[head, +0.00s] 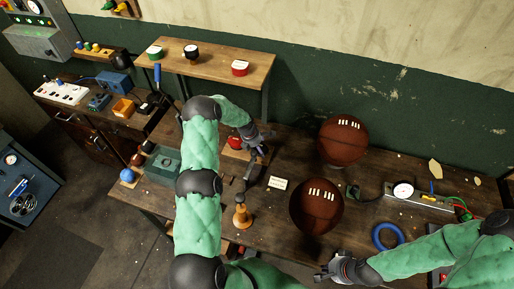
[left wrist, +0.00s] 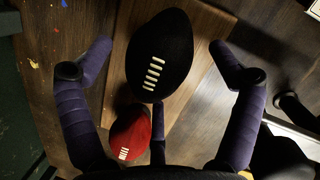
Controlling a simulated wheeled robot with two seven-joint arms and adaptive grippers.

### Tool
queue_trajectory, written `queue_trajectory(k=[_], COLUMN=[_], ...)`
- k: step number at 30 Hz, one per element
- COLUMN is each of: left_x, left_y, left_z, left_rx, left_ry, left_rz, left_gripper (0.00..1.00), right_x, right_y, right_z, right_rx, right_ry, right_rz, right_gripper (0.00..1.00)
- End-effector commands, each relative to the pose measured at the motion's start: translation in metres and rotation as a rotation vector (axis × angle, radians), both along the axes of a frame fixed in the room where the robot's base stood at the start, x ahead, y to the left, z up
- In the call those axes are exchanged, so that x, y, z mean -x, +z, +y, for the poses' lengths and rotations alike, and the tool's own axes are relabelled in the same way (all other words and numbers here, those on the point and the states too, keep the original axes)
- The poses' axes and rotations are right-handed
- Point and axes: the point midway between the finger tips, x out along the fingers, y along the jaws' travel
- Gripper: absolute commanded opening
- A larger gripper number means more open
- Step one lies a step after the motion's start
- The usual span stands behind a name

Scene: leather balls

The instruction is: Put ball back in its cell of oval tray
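In the left wrist view a dark oval ball with white laces (left wrist: 158,55) lies between the spread purple fingers of my left gripper (left wrist: 165,65). I see gaps between the ball and both side fingers. A smaller red oval ball (left wrist: 130,132) lies beside it, close to the third finger. Both are over a lighter wooden board (left wrist: 205,50); I cannot tell whether this is the oval tray. In the head view my left gripper (head: 257,150) is low over the bench beside the red ball (head: 235,142). My right gripper (head: 335,269) is open and empty at the bench's front edge.
Two large brown laced balls (head: 342,140) (head: 316,206) stand on the bench between my arms. A white label card (head: 278,183), an orange-brown cone-shaped tool (head: 242,214), a blue ring (head: 388,236) and a gauge fixture (head: 420,198) lie around. A raised shelf (head: 215,62) stands behind.

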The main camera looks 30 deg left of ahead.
Motion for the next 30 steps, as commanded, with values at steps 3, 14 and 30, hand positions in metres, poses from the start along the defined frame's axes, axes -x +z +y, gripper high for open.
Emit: queue_trajectory(k=[3,14,30], left_x=[0.0,0.002,0.022], left_y=[0.0,0.015,0.096], left_z=[0.0,0.002,0.013], left_rx=[0.0,-0.001,-0.001], left_ry=[0.0,0.001,0.0], left_rz=[0.0,-0.002,-0.002], left_gripper=[0.92,0.92,0.92], right_x=[0.0,0.0,0.0], right_y=[0.0,0.003,-0.005], right_z=[0.0,0.0,0.0], right_rx=[0.0,0.0,0.0], right_ry=[0.0,0.0,0.0], right_rz=[0.0,-0.001,0.0], right_gripper=[0.0,0.0,0.0])
